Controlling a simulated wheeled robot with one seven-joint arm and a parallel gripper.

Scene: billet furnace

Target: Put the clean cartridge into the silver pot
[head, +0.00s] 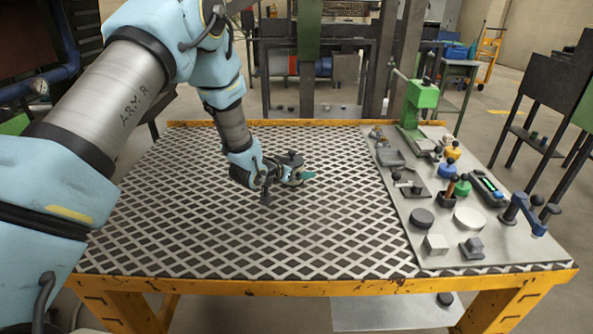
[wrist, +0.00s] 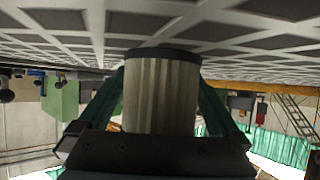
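A pale, pleated cartridge (wrist: 162,95) with a dark rim fills the middle of the wrist view. My gripper (wrist: 162,85) has one teal finger against each side of it and appears shut on it; the fingertips are partly hidden behind it. The dark rim lies close to the table grid, but I cannot tell if they touch. In the head view my gripper (head: 298,176) is low over the middle of the patterned table, where the cartridge is hard to make out. I cannot pick out a silver pot for certain in either view.
The grey plate (head: 405,220) on the table's right holds a green press (head: 420,98), yellow (head: 453,151), blue (head: 447,170) and green (head: 462,188) knobbed pieces, a white disc (head: 468,218), a dark disc (head: 422,218) and blocks. The patterned table (head: 250,245) is clear in front.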

